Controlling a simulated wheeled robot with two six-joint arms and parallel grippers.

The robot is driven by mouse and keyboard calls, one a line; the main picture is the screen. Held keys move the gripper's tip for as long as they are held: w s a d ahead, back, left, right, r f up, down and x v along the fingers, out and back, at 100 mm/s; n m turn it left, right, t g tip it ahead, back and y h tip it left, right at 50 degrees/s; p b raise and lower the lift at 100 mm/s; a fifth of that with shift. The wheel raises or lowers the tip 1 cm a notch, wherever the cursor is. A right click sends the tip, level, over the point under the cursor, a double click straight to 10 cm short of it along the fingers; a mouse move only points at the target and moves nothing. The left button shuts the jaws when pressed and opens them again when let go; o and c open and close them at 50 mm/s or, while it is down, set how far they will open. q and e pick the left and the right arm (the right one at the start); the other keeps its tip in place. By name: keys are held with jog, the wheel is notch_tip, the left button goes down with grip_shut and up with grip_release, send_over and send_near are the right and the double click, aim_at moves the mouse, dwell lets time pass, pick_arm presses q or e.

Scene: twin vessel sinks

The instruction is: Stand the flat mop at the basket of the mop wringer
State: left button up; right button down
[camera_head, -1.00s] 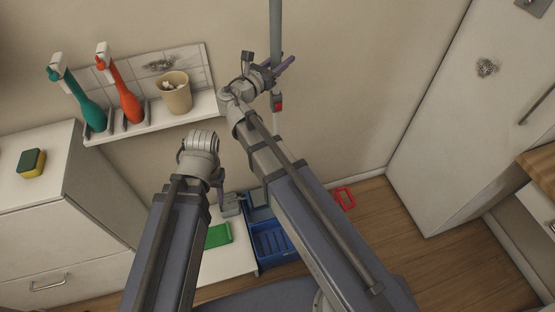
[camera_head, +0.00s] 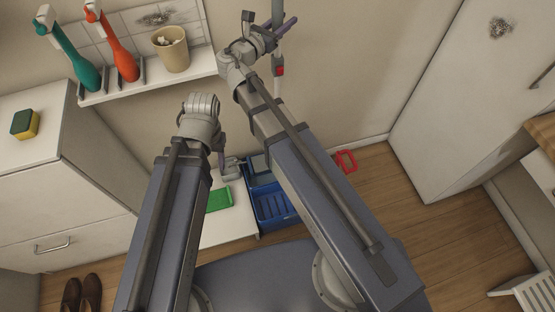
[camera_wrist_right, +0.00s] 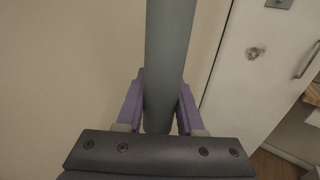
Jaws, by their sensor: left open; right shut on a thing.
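The flat mop's grey handle (camera_head: 277,12) rises upright at the top of the head view, with a red part (camera_head: 280,71) lower on its pole. Its lower end and head are hidden behind my right arm. My right gripper (camera_head: 284,27) has purple fingers shut around the handle; the right wrist view shows the grey handle (camera_wrist_right: 168,60) between both fingers (camera_wrist_right: 159,110). The blue mop wringer (camera_head: 273,207) stands on the floor below, partly covered by my right arm. My left gripper (camera_head: 231,168) is open and empty, near the wringer's left rim in the picture.
A green item (camera_head: 219,199) lies on a low white surface. A red object (camera_head: 346,161) is near the wall.

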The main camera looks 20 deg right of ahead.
pick_arm(q)
notch_tip(320, 180, down, 2)
jog(key=shift+f+b, duration=0.1)
jog(key=shift+b, duration=0.8)
pick_arm(e)
notch_tip(320, 180, down, 2)
jog(key=shift+f, duration=0.1)
jog(key=shift+s, duration=0.15)
